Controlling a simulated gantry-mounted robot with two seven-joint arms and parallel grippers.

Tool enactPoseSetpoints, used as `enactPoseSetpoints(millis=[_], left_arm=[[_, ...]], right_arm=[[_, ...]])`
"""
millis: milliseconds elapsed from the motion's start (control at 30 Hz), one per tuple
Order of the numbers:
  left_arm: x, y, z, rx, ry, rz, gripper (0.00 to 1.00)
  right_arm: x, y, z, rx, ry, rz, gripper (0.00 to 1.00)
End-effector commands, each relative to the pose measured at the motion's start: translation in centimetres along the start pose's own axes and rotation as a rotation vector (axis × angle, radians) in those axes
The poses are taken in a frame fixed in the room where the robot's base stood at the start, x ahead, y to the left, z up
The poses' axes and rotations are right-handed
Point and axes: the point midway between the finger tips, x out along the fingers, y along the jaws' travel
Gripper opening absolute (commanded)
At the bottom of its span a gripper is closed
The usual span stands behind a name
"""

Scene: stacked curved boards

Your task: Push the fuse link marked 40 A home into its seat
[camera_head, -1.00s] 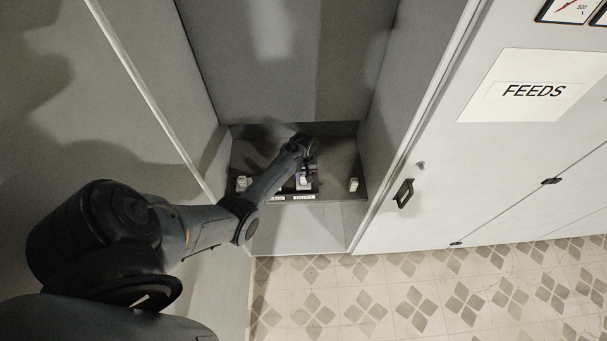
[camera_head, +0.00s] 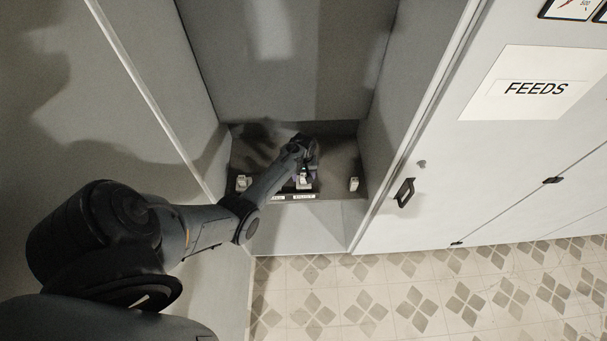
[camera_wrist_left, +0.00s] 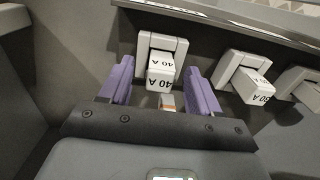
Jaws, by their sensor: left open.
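The white fuse link marked 40 A (camera_wrist_left: 162,68) sticks out of its light grey seat (camera_wrist_left: 182,45) in the left wrist view. How deep it sits I cannot tell. My left gripper (camera_wrist_left: 160,85) is open, with one purple finger on each side of the link and gaps between. In the head view my left gripper (camera_head: 305,172) is over the middle white block (camera_head: 304,183) in the cabinet bay and partly hides it. My right gripper is not in view.
Another marked link (camera_wrist_left: 251,86) stands in its seat to the right in the wrist view, with a further block (camera_wrist_left: 305,92) beyond. In the head view, white blocks stand left (camera_head: 243,183) and right (camera_head: 353,184). Cabinet walls bound the bay; a door handle (camera_head: 404,192) protrudes at right.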

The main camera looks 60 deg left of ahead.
Motion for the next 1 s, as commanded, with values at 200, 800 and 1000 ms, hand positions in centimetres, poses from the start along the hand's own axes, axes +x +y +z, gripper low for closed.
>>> enactPoseSetpoints(millis=[200, 800, 1000], left_arm=[[-1.4, 0.1, 0.0, 0.0, 0.002, 0.002, 0.62], [-10.1, 0.0, 0.0, 0.0, 0.001, 0.001, 0.62], [-10.8, 0.0, 0.0, 0.0, 0.0, 0.0, 0.62]], right_arm=[[-0.4, 0.2, -0.1, -0.007, -0.001, 0.005, 0.43], [-1.2, 0.1, -0.4, -0.002, 0.0, 0.001, 0.43], [-1.2, 0.0, -0.4, 0.002, 0.0, -0.002, 0.43]])
